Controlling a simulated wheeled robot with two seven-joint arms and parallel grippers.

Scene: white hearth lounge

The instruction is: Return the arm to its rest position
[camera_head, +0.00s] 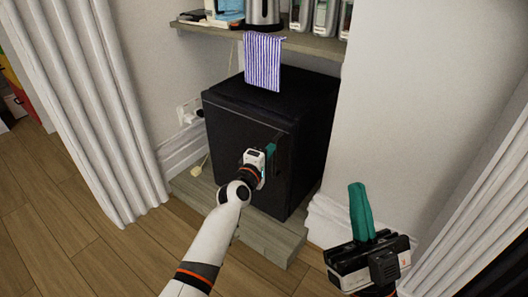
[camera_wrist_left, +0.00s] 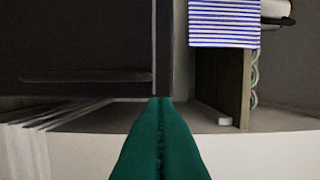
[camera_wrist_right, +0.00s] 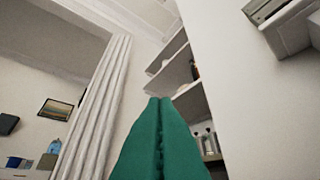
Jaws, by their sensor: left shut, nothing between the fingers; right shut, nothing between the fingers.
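My left arm reaches up from the bottom of the head view. Its gripper (camera_head: 270,150) is close to the front of a black mini fridge (camera_head: 245,135), near its handle; I cannot tell whether it touches. In the left wrist view the green fingers (camera_wrist_left: 160,135) are together and empty, with the dark fridge front (camera_wrist_left: 75,45) at the upper left. My right gripper (camera_head: 358,188) is at the lower right of the head view, pointing up, in front of the white wall. In the right wrist view its green fingers (camera_wrist_right: 157,130) are together with nothing between them.
A wooden shelf (camera_head: 312,44) above the fridge holds a kettle (camera_head: 263,12) and several jars; a striped cloth (camera_head: 262,62) hangs from it. White curtains stand at the left (camera_head: 95,110) and right (camera_head: 475,240). The wooden floor (camera_head: 70,245) at lower left is clear.

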